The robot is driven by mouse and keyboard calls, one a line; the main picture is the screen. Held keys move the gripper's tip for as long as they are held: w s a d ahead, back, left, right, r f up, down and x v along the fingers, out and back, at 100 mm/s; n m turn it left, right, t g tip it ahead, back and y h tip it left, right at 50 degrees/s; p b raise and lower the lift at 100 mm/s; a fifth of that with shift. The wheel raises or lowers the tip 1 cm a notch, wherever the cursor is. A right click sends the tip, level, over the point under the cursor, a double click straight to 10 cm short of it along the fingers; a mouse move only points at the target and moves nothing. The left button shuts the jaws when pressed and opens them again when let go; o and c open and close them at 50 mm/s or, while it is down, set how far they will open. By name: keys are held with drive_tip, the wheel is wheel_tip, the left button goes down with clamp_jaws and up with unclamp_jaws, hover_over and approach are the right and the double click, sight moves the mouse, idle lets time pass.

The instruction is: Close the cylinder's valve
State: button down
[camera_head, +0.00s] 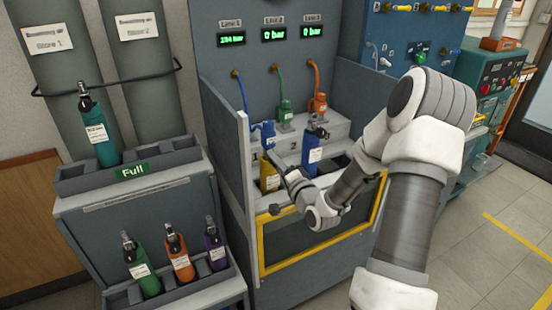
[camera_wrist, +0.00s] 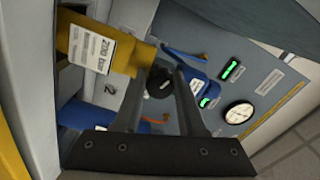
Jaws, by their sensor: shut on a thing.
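The yellow cylinder (camera_head: 270,181) stands in the first bay of the test bench, with a white label that reads 200 bar in the wrist view (camera_wrist: 98,48). A blue regulator (camera_head: 263,135) on a blue hose is at its top. The cylinder's black valve knob (camera_wrist: 160,83) shows in the wrist view between the two fingers. My gripper (camera_head: 282,163) reaches to the top of the yellow cylinder from the right; in the wrist view my gripper (camera_wrist: 166,76) is shut on the knob. In the head view the gripper hides the knob.
A blue cylinder (camera_head: 310,150) stands in the bay to the right, close to my wrist. Green (camera_head: 285,108) and orange (camera_head: 318,103) regulators hang above. The line 1 display (camera_head: 231,39) is lit; lines 2 and 3 read 0 bar. A rack marked Full (camera_head: 132,171) stands left.

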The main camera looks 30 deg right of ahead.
drive_tip(key=m+p, duration=0.1)
drive_tip(key=m, duration=0.1)
drive_tip(key=m+p, duration=0.1)
drive_tip(key=shift+r+m, duration=0.2)
drive_tip(key=shift+m, duration=0.2)
drive_tip(key=m+p, duration=0.2)
drive_tip(key=m, duration=0.1)
drive_tip(key=shift+m, duration=0.3)
drive_tip(key=m+p, duration=0.1)
drive_tip(key=m, duration=0.2)
drive_tip(key=shift+d+p, duration=0.1)
drive_tip(key=shift+p, duration=0.2)
drive_tip(key=shift+m+p, duration=0.45)
drive_tip(key=shift+m, duration=1.25)
drive_tip(key=shift+c, duration=2.4)
unclamp_jaws()
drive_tip(key=shift+s, duration=0.1)
drive_tip(key=s, duration=1.7)
drive_tip(key=shift+s+d+p, duration=0.15)
drive_tip(key=shift+d+p, duration=0.1)
drive_tip(key=shift+p, duration=0.05)
